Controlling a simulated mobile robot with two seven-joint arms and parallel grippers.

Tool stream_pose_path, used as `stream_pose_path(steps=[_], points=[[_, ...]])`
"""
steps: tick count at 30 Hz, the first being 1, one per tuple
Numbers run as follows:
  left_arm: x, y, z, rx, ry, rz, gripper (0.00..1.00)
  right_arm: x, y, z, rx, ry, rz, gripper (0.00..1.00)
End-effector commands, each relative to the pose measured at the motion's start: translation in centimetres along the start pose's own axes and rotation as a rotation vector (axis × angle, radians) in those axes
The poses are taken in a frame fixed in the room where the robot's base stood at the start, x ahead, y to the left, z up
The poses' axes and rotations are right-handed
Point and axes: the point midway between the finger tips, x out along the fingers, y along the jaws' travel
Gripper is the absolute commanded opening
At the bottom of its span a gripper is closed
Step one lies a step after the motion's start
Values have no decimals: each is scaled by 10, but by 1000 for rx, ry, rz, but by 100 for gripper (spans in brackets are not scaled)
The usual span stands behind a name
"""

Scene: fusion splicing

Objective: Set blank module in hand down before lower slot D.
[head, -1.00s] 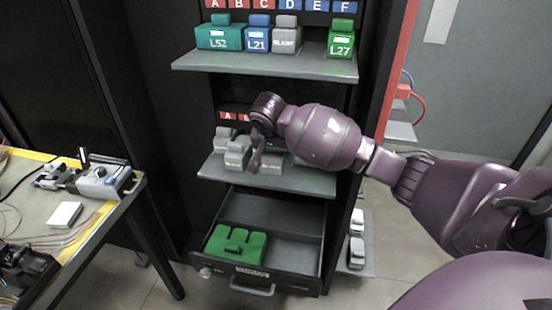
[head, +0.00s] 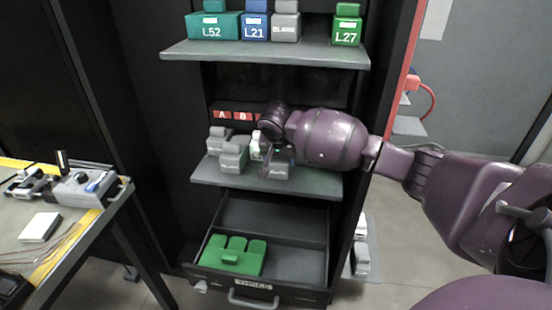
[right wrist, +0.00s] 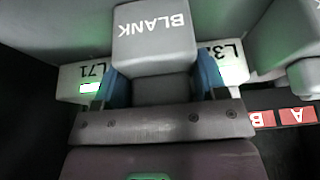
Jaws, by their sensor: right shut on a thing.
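My right gripper (head: 277,156) is shut on a grey blank module (head: 277,171) at the lower shelf (head: 318,184). In the right wrist view the module (right wrist: 155,38) sits between the blue finger pads, its BLANK label upside down. A white module marked L71 (right wrist: 80,82) and one partly hidden, marked L32 (right wrist: 236,63), show on either side behind it. Red slot labels A (head: 222,115) and B (head: 243,117) show above the lower row. The label for lower slot D is hidden behind my right arm. I cannot tell whether the held module touches the shelf. My left gripper is not in view.
Grey modules (head: 233,156) stand left of the held one. The upper shelf (head: 270,53) holds modules L52, L21, a grey blank and L27. A worktable (head: 75,235) stands left.

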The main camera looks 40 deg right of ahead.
Motion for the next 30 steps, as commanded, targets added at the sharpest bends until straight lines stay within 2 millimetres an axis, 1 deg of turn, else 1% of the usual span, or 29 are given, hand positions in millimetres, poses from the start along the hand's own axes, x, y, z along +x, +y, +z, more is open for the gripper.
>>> stream_pose_path(steps=[1, 4, 12, 13, 17, 18, 27, 28, 30], points=[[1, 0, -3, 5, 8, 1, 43, 3, 0, 0, -1, 1, 1, 40], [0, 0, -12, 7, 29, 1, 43, -1, 0, -2, 1, 3, -3, 40], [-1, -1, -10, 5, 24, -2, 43, 1, 0, -1, 2, 2, -4, 40], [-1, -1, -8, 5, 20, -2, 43, 1, 0, -1, 2, 2, -3, 69], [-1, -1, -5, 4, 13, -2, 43, 2, 0, 0, 1, 2, -3, 88], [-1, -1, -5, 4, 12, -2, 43, 2, 0, 0, 1, 2, -3, 91], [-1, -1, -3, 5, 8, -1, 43, 0, 0, -1, 1, 3, -2, 91], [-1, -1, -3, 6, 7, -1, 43, -1, 0, -2, 0, 4, -2, 91], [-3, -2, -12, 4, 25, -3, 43, -13, -1, -3, 2, 6, -7, 91]])
